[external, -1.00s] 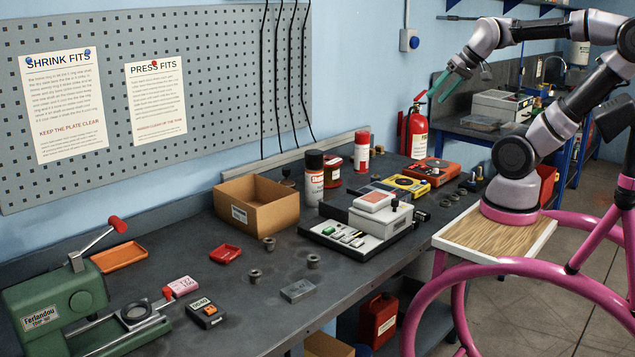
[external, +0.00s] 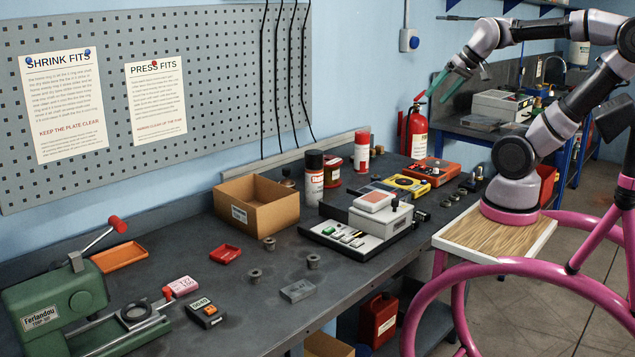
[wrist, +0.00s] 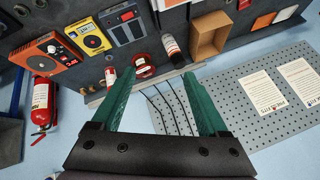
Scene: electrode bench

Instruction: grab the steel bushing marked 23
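Several small steel bushings stand on the dark bench in the external view. One bushing (external: 269,243) is in front of the cardboard box, another bushing (external: 313,262) is to its right, and a third bushing (external: 254,276) is at its lower left. More dark round pieces (external: 463,191) sit at the bench's right end. No number 23 can be read on any of them. My gripper (external: 438,90) is raised above the far right of the bench, well away from the three bushings. In the wrist view my gripper (wrist: 158,75) has its green fingers wide apart with nothing between them.
A cardboard box (external: 258,205), a grey instrument (external: 370,220), and spray cans (external: 314,178) stand along the bench. A green press (external: 55,305) is at the left. A fire extinguisher (external: 417,130) hangs near my gripper. A grey block (external: 298,291) lies by the front edge.

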